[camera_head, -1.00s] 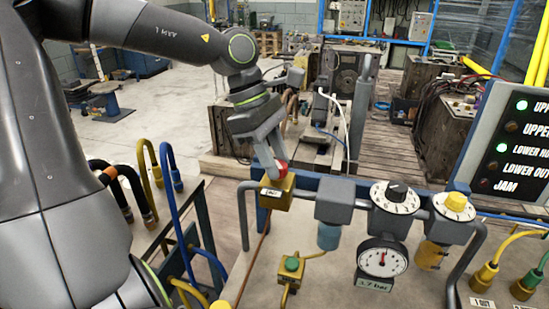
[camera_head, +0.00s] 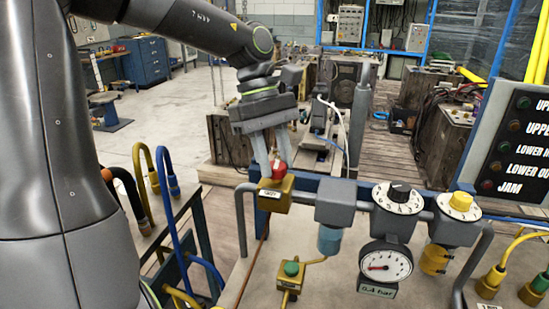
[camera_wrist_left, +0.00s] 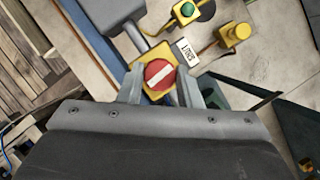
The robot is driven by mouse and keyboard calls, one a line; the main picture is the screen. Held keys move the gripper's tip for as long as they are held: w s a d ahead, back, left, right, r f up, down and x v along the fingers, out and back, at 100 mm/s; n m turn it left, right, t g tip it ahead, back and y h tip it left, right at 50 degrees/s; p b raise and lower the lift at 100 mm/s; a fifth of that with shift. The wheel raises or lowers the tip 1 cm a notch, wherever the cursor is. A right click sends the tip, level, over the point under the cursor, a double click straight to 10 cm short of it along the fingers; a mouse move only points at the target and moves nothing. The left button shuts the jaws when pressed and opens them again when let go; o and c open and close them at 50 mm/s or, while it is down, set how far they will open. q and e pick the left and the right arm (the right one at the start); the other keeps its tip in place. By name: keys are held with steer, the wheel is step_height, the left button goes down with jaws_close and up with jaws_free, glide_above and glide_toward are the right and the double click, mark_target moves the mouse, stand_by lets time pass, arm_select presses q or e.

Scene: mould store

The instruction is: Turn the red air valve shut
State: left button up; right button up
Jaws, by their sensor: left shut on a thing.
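The red air valve (camera_head: 279,169) is a red knob on top of a yellow valve body (camera_head: 275,195) at the left end of the grey pipe. My left gripper (camera_head: 269,166) comes down on it from above, its fingers on either side of the knob, shut on it. In the left wrist view the round red knob (camera_wrist_left: 158,74) with a white bar shows between the two fingertips (camera_wrist_left: 160,85). The pressure gauge (camera_head: 385,263) reads 0.4 bar on its label. My right gripper is not in view.
Right of the valve on the pipe are a grey unit with a blue bowl (camera_head: 330,238), a numbered dial (camera_head: 398,198) and a yellow knob (camera_head: 461,201). A green button box (camera_head: 290,270) sits in front. Hoses (camera_head: 165,180) stand at left. The indicator panel (camera_head: 520,145) is unlit.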

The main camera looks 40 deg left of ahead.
arm_select(q)
steer(key=o, duration=1)
steer(key=shift+p+v, duration=1.7)
steer(key=shift+v, duration=7)
steer(key=shift+d, duration=0.1)
steer(key=shift+c, duration=0.2)
